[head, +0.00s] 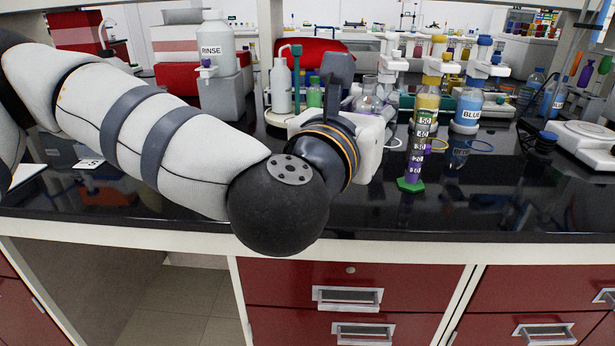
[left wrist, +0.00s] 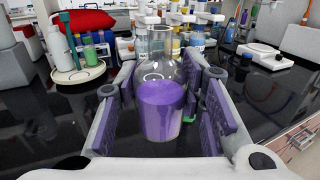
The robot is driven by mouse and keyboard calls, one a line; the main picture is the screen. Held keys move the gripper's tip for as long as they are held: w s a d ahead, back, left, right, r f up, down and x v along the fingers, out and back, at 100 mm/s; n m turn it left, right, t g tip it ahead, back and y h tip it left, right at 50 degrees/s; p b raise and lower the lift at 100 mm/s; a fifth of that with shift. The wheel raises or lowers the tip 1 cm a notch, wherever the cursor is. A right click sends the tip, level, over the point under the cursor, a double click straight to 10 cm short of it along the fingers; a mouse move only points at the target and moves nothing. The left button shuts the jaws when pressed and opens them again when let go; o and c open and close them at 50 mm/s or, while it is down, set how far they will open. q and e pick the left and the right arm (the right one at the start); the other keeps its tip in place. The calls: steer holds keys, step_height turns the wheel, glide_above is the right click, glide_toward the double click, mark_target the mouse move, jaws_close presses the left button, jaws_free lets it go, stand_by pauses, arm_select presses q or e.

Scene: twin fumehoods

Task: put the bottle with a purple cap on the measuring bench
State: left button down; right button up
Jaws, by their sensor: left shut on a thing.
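My left gripper (head: 366,122) reaches over the black bench top. In the left wrist view its purple-padded fingers (left wrist: 163,100) are closed on the sides of a clear glass flask (left wrist: 161,112) with purple liquid. The flask stands upright between the pads. A clear glass neck (head: 368,92) shows just behind the gripper in the head view, probably the same flask; the hand hides the rest. I cannot tell which surface is the measuring bench. My right gripper is out of view.
A graduated cylinder (head: 418,150) with a green foot stands right of the gripper. The front right bench top (head: 480,205) is clear.

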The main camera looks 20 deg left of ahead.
arm_select(q)
steer(key=shift+r, duration=0.15)
steer(key=w+a+f+b, duration=0.1)
steer(key=w+a+f, duration=0.3)
steer(key=w, duration=0.1)
steer(key=w+a+f, duration=0.5)
steer(key=shift+f+b, duration=0.3)
steer(key=shift+b, duration=0.05)
steer(key=f, duration=0.3)
steer(key=shift+w+a, duration=0.15)
steer(key=shift+a, duration=0.05)
steer(key=shift+f, duration=0.1)
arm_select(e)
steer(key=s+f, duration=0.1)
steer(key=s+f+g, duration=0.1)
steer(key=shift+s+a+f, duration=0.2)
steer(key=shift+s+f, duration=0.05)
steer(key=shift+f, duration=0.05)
arm_select(q)
steer(key=shift+f, duration=0.1)
steer(key=shift+f+b, duration=0.2)
steer(key=shift+b, duration=0.1)
steer(key=c, duration=1.1)
jaws_free()
steer(key=shift+r, duration=0.1)
steer(key=shift+o, duration=0.2)
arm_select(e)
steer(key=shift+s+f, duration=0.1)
